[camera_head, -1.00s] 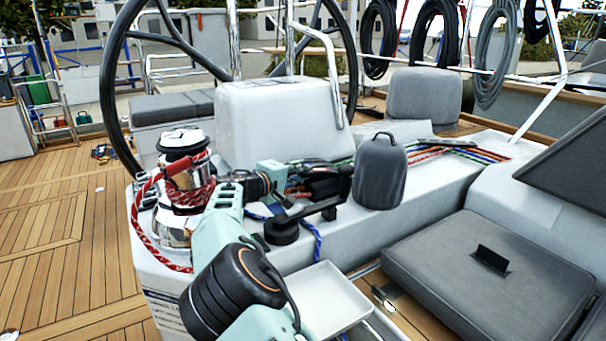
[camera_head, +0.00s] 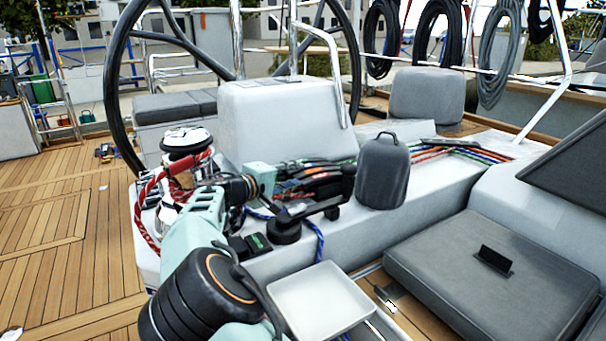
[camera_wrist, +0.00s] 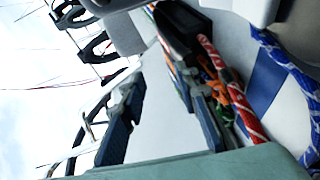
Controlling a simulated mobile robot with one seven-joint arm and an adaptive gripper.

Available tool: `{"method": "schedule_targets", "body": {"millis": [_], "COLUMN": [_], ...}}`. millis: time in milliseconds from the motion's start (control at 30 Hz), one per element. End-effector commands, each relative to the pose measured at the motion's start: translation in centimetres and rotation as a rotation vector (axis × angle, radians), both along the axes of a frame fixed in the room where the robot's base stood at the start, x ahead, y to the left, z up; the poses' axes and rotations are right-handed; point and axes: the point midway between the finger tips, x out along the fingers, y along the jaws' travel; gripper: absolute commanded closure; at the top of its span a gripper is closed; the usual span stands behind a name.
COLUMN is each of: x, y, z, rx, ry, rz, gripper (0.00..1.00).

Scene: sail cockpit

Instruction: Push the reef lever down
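A bank of dark rope-clutch levers (camera_head: 318,170) lies on the white cockpit ledge, between the winch and the grey bag. Several levers overlap, and no label is readable, so I cannot tell which is the reef lever. In the wrist view a black clutch lever (camera_wrist: 184,27) lies beyond the right finger, with red-and-white and orange ropes beside it. My gripper (camera_wrist: 163,98) is open, its two blue-padded fingers apart with only white surface showing between them. In the head view its teal wrist part (camera_head: 262,178) is just left of the levers; the fingertips there are hard to make out.
A chrome winch (camera_head: 186,145) wrapped in red rope stands left of my arm. A dark grey bag (camera_head: 382,172) stands right of the levers. A black winch handle (camera_head: 284,228) and a white tray (camera_head: 320,303) lie in front. The steering wheel (camera_head: 112,90) is behind.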

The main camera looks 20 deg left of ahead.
Motion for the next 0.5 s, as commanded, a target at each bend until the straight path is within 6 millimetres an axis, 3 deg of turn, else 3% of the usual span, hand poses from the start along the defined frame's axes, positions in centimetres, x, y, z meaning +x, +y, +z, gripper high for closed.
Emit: {"method": "schedule_targets", "body": {"millis": [200, 500], "x": [-3.9, -5.7], "y": [1.5, 2.1], "z": [0.9, 1.3], "rx": [0.0, -0.001], "ry": [0.001, 0.001], "rz": [0.0, -0.003], "gripper": [0.71, 0.71]}}
